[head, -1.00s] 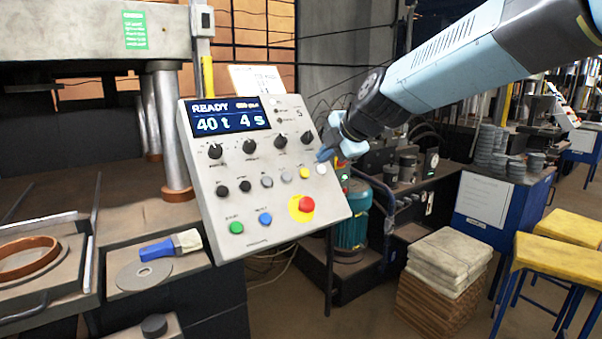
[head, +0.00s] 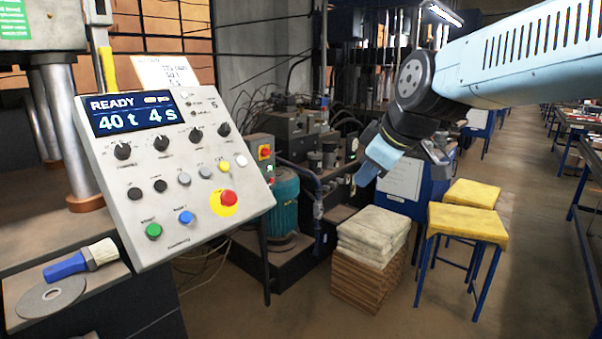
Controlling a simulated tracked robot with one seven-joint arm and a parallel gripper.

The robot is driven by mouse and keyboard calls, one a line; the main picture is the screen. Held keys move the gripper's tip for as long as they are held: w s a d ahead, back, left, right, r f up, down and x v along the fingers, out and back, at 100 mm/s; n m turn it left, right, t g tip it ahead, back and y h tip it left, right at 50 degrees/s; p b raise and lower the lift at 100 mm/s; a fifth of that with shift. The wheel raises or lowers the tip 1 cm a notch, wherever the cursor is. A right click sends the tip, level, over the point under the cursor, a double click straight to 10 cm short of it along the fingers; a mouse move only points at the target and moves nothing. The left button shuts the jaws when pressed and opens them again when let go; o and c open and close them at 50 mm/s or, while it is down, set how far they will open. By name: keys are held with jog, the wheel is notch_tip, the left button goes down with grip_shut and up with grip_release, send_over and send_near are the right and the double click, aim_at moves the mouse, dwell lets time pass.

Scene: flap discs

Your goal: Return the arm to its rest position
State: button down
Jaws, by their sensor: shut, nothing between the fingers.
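My gripper (head: 366,176) is at the end of my light-blue and black arm, which reaches in from the upper right. Its light-blue fingers are shut and empty, pointing down and to the left. It hangs in the air to the right of the control panel (head: 130,200), clear of its face. In the picture it lies in front of the machinery and above the stacked cloths. The panel's screen reads READY, 40 t, 4 s.
A brush (head: 80,262) and a grey disc (head: 50,296) lie on the bench at lower left. Folded cloths (head: 372,232) sit on a brown stack. Yellow-topped stools (head: 466,222) stand to the right. A teal motor (head: 284,205) is behind the panel. The floor at lower right is open.

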jog(key=s+d+f+m+g+h, duration=0.1)
jog(key=s+d+f+m+h, duration=0.2)
jog(key=s+d+m, duration=0.8)
notch_tip(320, 180, down, 2)
jog(key=shift+s+d+f+m, duration=0.2)
jog(key=shift+s+m, duration=0.1)
jog(key=shift+s, duration=0.25)
dwell(1.1)
